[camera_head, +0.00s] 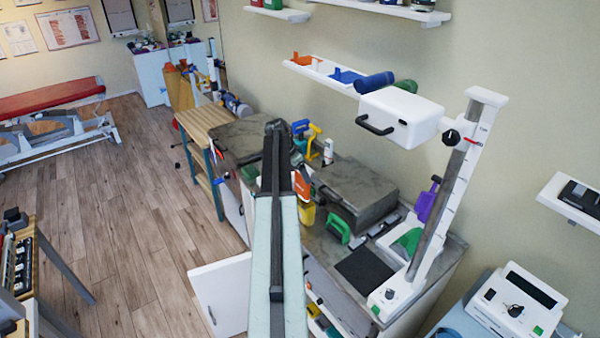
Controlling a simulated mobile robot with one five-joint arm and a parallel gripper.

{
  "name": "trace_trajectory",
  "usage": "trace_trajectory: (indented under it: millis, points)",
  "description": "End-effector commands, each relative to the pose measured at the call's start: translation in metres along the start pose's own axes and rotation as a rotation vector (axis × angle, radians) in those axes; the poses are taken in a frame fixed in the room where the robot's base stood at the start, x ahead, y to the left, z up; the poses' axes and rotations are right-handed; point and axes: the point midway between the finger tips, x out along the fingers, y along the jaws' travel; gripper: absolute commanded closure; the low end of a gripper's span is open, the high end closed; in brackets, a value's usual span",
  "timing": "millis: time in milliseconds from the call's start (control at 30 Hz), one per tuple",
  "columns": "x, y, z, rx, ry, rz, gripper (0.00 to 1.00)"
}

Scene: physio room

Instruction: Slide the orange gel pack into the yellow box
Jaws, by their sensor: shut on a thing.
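The orange gel pack (302,187) shows as a small orange patch just right of my arm, above the counter. My gripper (298,174) is mostly hidden behind my own arm link; it is shut on the orange gel pack. The yellow box (307,214) is just below the pack in the picture, partly covered by my arm on its left. A small gap or overlap between pack and box cannot be told from here.
A grey raised block (356,190) and a green-handled tool (339,227) stand right of the box. A white column device (445,195) rises at the counter's right. Bottles and coloured clamps (307,132) stand behind. An open white cabinet door (222,295) juts out below.

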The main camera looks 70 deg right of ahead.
Motion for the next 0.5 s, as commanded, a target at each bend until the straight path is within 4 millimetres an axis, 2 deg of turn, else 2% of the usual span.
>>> trace_trajectory:
  millis: [500]
  points:
    - [0.0053,-0.0003,0.0025,-0.001,0.0,0.0,0.85]
